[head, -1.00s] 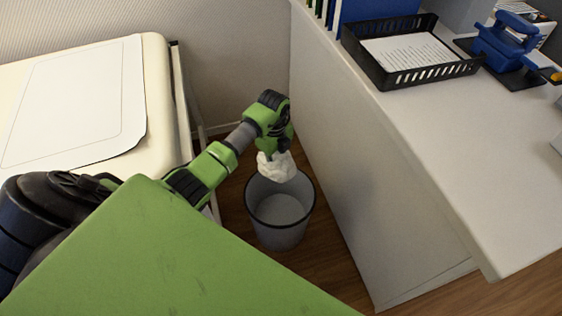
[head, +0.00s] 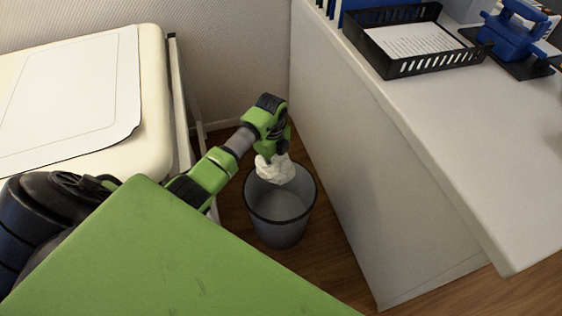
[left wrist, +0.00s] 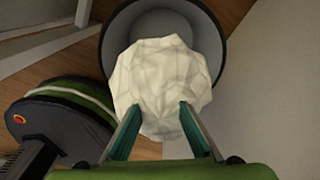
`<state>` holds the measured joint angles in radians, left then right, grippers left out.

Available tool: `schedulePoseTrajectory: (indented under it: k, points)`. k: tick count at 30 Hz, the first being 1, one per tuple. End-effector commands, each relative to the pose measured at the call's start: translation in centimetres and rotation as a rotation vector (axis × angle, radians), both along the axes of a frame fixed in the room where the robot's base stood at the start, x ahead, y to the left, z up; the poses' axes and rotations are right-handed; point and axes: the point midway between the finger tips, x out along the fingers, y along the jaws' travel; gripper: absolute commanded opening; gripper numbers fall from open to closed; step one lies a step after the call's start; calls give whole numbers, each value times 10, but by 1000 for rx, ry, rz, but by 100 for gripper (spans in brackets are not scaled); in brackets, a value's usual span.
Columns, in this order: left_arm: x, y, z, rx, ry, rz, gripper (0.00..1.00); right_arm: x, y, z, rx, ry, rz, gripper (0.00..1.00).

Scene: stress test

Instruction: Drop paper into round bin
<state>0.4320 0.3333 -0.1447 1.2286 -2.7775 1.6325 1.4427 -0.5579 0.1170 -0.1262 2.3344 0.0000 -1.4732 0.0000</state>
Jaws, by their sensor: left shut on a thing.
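A crumpled white paper ball (head: 275,171) is held in my left gripper (head: 277,157), which is shut on it. The ball is over the back part of the opening of a round dark bin (head: 281,225) on the floor. In the left wrist view the paper ball (left wrist: 163,82) sits between the two fingertips of my left gripper (left wrist: 156,110), with the bin's rim (left wrist: 218,50) behind it. The bin looks empty where its inside shows. My right gripper is not in view.
A cream padded bench (head: 152,100) with a white sheet (head: 75,95) stands left of the bin. A white desk (head: 450,140) with a side panel (head: 350,180) stands right of it, bearing a black paper tray (head: 440,62) and a blue device (head: 512,35). The bin stands in the gap between them.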

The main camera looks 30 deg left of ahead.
Motion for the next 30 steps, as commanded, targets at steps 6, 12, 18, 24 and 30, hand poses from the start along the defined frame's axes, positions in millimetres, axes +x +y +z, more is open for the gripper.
schedulePoseTrajectory:
  k: [6,12,18,24,30]
  points:
    - [0,0,-10,0,0,1,0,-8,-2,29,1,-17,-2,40]
    - [0,0,-27,0,0,1,0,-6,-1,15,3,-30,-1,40]
    - [0,0,-29,0,0,0,0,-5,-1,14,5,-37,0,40]
    - [0,0,-28,1,0,0,0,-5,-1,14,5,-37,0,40]
    - [0,0,-28,0,0,0,30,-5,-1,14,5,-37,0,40]
